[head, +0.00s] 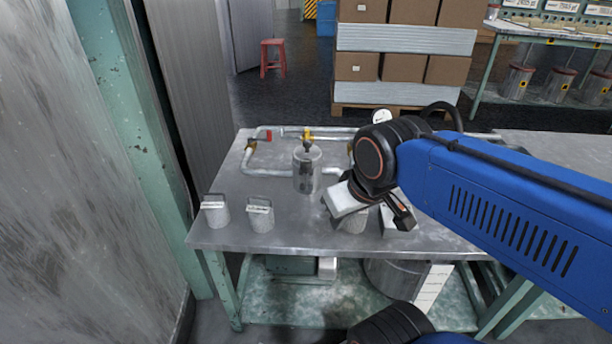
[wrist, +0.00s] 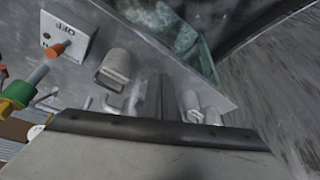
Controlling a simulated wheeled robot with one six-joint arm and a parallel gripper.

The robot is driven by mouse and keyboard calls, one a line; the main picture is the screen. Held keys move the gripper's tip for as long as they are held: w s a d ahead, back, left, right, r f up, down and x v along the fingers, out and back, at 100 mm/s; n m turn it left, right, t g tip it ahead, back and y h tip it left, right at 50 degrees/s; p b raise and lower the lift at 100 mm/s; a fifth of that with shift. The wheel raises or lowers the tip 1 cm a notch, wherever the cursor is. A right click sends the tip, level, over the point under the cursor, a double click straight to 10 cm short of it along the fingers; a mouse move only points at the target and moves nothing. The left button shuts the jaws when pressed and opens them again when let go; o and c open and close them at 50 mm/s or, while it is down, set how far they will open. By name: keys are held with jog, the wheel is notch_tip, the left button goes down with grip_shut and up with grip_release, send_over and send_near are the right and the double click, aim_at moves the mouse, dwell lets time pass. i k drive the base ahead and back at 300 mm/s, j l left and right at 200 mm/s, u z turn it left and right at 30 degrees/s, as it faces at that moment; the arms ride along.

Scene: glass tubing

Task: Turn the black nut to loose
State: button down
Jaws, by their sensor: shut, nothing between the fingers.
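In the head view, a small black part (head: 308,147), perhaps the black nut, sits on top of the metal cylinder (head: 306,174) on the bench, just below a yellow fitting (head: 307,133). It is too small to make out its shape or how tight it is. My gripper is over the bench to the right of the cylinder, apart from the black part, with its tips hard to make out there. In the wrist view, my gripper (wrist: 162,94) is shut and empty. I cannot pick out a black nut there.
Grey metal tubing (head: 268,170) with a red-handled valve (head: 268,136) runs along the back of the bench (head: 225,238). The wrist view shows a white OFF panel (wrist: 68,38) and a green-and-brass fitting (wrist: 20,93).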

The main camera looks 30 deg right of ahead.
aim_at(305, 163)
jog(key=k+l+u, duration=0.1)
jog(key=l, duration=0.3)
jog(key=k+l+u, duration=0.15)
jog(key=l, duration=0.2)
jog(key=k+l+u, duration=0.1)
jog(key=k+l, duration=0.15)
jog(key=l, duration=0.15)
jog(key=k+l+u, duration=0.15)
jog(key=l, duration=0.2)
